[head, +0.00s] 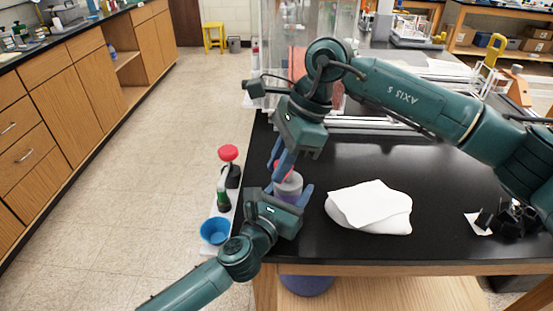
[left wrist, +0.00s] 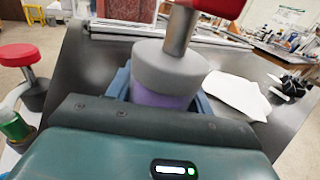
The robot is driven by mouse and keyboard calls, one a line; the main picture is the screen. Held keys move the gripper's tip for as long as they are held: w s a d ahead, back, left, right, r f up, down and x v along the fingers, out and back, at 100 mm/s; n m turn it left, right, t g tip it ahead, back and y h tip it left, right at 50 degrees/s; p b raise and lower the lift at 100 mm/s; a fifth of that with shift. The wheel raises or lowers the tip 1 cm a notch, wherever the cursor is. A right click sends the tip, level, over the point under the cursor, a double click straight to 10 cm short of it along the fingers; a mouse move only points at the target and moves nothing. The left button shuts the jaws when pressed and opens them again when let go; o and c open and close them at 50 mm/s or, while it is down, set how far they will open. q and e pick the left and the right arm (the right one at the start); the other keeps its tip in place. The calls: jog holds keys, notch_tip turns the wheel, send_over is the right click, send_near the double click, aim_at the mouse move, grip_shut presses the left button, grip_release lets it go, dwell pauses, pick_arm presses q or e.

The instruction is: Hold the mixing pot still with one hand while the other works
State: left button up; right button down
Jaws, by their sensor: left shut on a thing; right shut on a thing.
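The mixing pot (head: 288,188) stands upright near the left edge of the black bench, with a grey upper part and a purple lower part. It also shows large in the left wrist view (left wrist: 165,82). My left gripper (head: 286,190) is shut around the pot, one blue finger on each side. A tool with a metal shaft (left wrist: 181,30) and a red top stands in the pot; the pot's inside is hidden. My right gripper (head: 281,163) is above the pot, shut on the red-topped tool, whose top is mostly hidden by the fingers in the head view.
A white strip left of the bench holds a red-knobbed black item (head: 229,158), a green bottle (head: 223,195) and a blue bowl (head: 215,231). A white bundle (head: 370,207) lies right of the pot. Black pieces (head: 510,215) lie farther right. Clear bench lies between them.

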jog(key=shift+s+d+n, duration=0.1)
jog(key=shift+d+n, duration=0.05)
jog(key=shift+n, duration=0.45)
jog(key=shift+g, duration=0.3)
jog(key=c, duration=1.3)
grip_release()
jog(key=v, duration=1.2)
jog(key=shift+r, duration=0.1)
